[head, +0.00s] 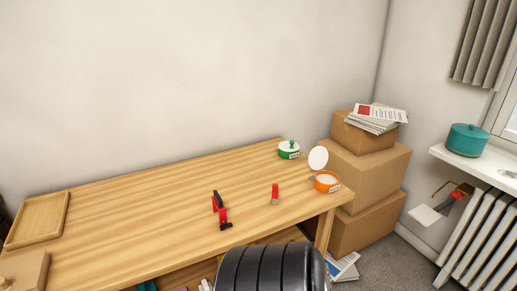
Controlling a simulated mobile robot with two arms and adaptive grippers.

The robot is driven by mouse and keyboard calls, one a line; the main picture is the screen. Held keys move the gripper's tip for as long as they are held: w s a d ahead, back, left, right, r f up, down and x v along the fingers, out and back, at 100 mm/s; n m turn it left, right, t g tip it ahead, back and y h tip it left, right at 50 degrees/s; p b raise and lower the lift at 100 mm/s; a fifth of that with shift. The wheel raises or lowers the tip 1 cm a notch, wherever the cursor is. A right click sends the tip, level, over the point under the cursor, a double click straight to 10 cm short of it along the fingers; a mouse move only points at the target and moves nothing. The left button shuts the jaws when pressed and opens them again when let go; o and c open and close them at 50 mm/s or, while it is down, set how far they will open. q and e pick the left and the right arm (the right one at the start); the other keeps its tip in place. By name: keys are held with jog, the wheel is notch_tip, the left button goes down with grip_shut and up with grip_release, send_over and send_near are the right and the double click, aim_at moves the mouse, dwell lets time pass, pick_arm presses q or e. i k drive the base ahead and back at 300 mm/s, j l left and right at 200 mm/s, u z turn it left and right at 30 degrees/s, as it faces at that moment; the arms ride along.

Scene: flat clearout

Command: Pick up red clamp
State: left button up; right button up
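The red clamp (222,213), red with black parts, lies on the wooden table (130,222) near its front edge, right of the middle. A small upright red-topped object (275,190) stands to its right, apart from it. Neither of my grippers shows in the head view. A black ribbed part, which looks like my own body, covers the bottom middle of the picture and hides some of the table's front edge.
A green lidded pot (289,149) and an orange bowl (326,182) stand at the table's right end. Stacked cardboard boxes (372,170) are beside it. A wooden tray (62,218) is at the left. The table's middle is clear.

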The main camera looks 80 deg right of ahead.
aim_at(218, 205)
jog(key=z, duration=2.25)
